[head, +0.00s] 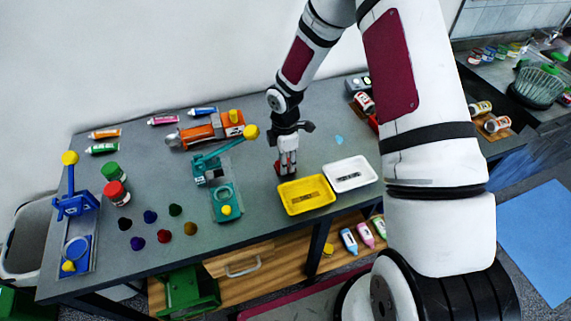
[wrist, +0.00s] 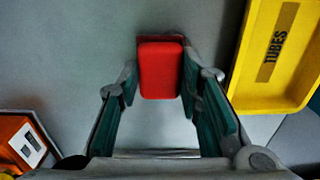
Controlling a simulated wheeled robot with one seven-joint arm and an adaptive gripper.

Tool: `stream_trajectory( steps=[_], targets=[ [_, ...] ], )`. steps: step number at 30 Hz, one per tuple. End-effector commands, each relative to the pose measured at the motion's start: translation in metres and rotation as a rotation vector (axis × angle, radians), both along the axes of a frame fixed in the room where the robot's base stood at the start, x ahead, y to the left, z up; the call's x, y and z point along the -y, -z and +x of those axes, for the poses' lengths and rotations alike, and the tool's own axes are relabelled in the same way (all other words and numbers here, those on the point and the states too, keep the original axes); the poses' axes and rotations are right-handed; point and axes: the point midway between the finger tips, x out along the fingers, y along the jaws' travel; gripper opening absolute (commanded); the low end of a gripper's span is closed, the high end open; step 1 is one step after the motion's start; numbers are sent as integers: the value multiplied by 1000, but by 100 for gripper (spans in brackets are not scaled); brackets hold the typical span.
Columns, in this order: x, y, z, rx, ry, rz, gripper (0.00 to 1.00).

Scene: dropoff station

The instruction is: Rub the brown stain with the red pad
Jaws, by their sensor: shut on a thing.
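My gripper (head: 287,168) points down at the table, left of and behind the yellow tray. It is shut on the red pad (wrist: 160,70), which sits between the fingertips in the wrist view; a little of its red shows beside the fingers in the head view. I cannot tell whether the pad touches the table. The brown stain (head: 190,228) is a small round spot near the table's front, at the right end of a group of several coloured spots. It lies to the left and front of my gripper and is outside the wrist view.
The yellow tray (head: 306,195), marked TUBES in the wrist view, and a white tray (head: 350,174) stand to the right. A teal device (head: 224,196) stands between my gripper and the spots. An orange machine (head: 210,131) is behind it; a blue stand (head: 77,205) is far left.

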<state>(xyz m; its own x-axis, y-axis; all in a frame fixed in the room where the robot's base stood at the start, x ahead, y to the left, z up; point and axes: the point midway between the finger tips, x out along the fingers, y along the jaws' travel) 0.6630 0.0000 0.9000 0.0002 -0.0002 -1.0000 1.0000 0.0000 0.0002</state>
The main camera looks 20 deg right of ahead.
Motion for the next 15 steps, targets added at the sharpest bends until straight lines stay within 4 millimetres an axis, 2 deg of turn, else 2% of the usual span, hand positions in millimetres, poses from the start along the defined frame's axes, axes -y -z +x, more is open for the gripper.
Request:
stream_trajectory(
  steps=[5,15],
  targets=[
    [0,0,7,2,1,1,10],
    [0,-1,34,2,1,0,10]
  ],
)
